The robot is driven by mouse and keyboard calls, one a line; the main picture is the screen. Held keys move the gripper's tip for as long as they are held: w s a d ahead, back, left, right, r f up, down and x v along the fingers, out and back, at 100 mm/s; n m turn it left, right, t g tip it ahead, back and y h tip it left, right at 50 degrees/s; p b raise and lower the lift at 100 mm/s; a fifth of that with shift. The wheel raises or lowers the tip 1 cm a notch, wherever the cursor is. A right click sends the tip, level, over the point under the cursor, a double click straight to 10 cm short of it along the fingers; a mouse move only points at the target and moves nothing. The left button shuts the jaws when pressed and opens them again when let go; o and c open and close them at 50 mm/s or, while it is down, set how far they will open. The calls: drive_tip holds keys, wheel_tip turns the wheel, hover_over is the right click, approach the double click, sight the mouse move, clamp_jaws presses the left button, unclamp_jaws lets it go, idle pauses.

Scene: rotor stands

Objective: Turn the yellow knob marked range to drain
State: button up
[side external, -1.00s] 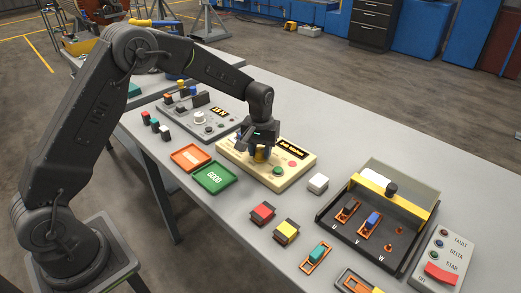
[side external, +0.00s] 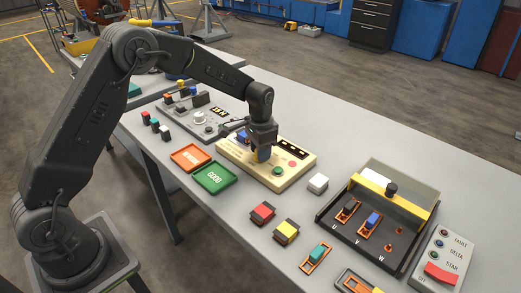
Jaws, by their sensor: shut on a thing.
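The yellow knob (side external: 262,156) stands on a cream panel box (side external: 232,154) in the middle of the table. My gripper (side external: 262,151) points straight down and is shut on the yellow knob, hiding most of it. The knob's pointer and its markings, including drain, are hidden or too small to read. A blue part (side external: 242,137) shows on the panel just left of my gripper. The panel has a dark display (side external: 291,151) with small amber characters that I cannot read, and a green button (side external: 278,171) at its front.
A grey panel (side external: 185,113) with a white knob stands behind to the left. An orange tray (side external: 190,157) and a green tray (side external: 215,178) lie left of the cream panel. A white block (side external: 318,183) sits to its right. A black terminal box (side external: 340,230) stands further right.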

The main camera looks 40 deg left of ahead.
drive_tip(key=shift+m, duration=0.4)
drive_tip(key=o, duration=0.9)
drive_tip(key=shift+r, duration=0.15)
wheel_tip(320, 180, up, 14)
drive_tip(key=shift+f, duration=0.2)
